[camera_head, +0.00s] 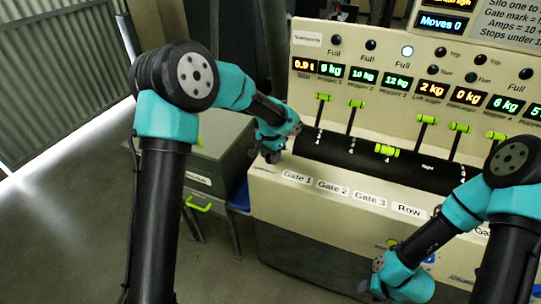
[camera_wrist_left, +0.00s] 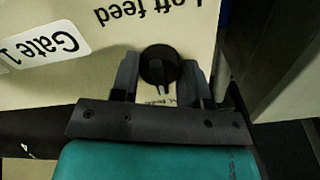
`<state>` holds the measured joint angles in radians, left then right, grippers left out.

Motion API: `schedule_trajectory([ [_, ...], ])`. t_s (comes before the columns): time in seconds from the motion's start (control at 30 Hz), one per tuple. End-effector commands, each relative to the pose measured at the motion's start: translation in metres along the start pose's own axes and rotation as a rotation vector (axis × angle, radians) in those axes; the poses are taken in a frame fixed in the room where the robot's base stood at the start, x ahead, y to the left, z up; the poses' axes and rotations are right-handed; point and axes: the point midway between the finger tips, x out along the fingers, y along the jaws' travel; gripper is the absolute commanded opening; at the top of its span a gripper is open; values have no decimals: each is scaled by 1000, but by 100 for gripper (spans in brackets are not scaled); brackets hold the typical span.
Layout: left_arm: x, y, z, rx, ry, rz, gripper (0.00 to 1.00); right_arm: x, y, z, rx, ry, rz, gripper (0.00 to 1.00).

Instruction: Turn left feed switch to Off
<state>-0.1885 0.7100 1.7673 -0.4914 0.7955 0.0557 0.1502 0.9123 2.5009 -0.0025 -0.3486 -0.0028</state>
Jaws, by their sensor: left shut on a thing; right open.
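The left feed switch (camera_wrist_left: 158,62) is a round black knob with a lighter pointer bar, on the cream panel in the left wrist view. Upside-down lettering "Left feed" (camera_wrist_left: 150,14) is beside it. My left gripper (camera_wrist_left: 161,78) has one finger on each side of the knob and is shut on it. In the head view my left gripper (camera_head: 272,150) is at the panel's left end, and the knob is hidden there. Small lettering by the knob is mostly covered. My right gripper (camera_head: 378,278) is open and empty, low in front of the panel.
The console (camera_head: 310,215) carries gate labels (camera_head: 297,177), several green-handled levers (camera_head: 357,104), lit displays (camera_head: 364,76) and lamps (camera_head: 407,51). A grey cabinet (camera_head: 215,145) with a green handle stands at its left. The floor (camera_head: 60,220) at left is clear.

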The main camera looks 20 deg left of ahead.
Motion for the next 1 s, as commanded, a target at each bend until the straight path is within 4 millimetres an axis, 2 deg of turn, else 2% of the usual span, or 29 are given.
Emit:
schedule_trajectory([
  [0.1,0,0,0,-1,1,0,18,0,0,0,0,0,0,51],
  [0.13,0,0,0,-1,1,0,45,0,0,0,0,0,0,51],
  [0.37,0,0,0,0,1,0,67,0,0,0,0,0,0,51],
  [0.77,-7,0,0,0,2,0,67,0,0,0,0,0,0,51],
  [1.0,-39,0,-1,0,4,-1,67,0,0,0,0,0,0,51],
])
